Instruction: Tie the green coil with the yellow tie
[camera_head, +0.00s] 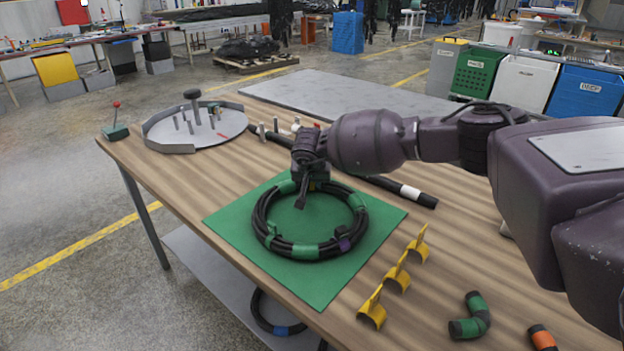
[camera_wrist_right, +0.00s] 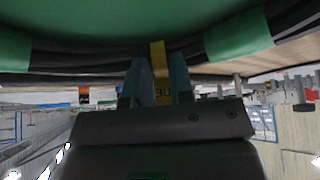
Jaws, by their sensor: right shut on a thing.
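The green coil (camera_head: 305,250) is a ring of black hose with several green bands, lying flat on a green mat (camera_head: 320,290). One purple mark shows on its near right side. My right gripper (camera_head: 305,190) is at the far edge of the coil, pointing down. In the right wrist view its fingers (camera_wrist_right: 157,82) are shut on a yellow tie (camera_wrist_right: 160,70), a narrow strip with dark lettering. The tie stands against the black hose; whether it wraps the hose is hidden. Green bands (camera_wrist_right: 238,36) show on either side there. My left gripper is not in view.
Several yellow curved pieces (camera_head: 372,310) stand right of the mat. A green-and-black bent hose (camera_head: 470,318) lies nearer. A round grey tray with pegs (camera_head: 195,127) sits at the far left. A black tube (camera_head: 400,189) lies behind the mat. Another coil hangs below the table.

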